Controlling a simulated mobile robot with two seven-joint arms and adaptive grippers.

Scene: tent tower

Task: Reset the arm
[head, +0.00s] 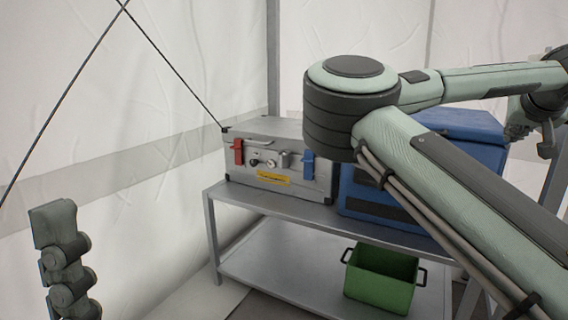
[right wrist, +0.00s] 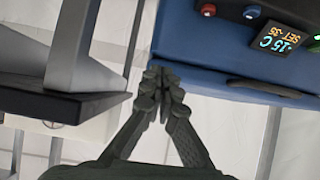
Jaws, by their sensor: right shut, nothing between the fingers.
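My right arm reaches across the right half of the head view, its elbow in front of the shelf. My right gripper (head: 545,125) is at the right edge there, partly cut off. In the right wrist view my right gripper (right wrist: 160,78) is shut with its fingertips together and nothing between them. It is beside the blue box (right wrist: 215,60), which has a lit display and knobs. At the lower left of the head view a grey-green jointed part shows, which looks like part of my left gripper (head: 66,262); its opening cannot be made out.
A metal shelf (head: 270,207) holds a silver case (head: 285,180) with red and blue latches and the blue box (head: 465,170), partly hidden by my arm. A green crate (head: 380,285) sits below. White tent walls and dark cords are at the left.

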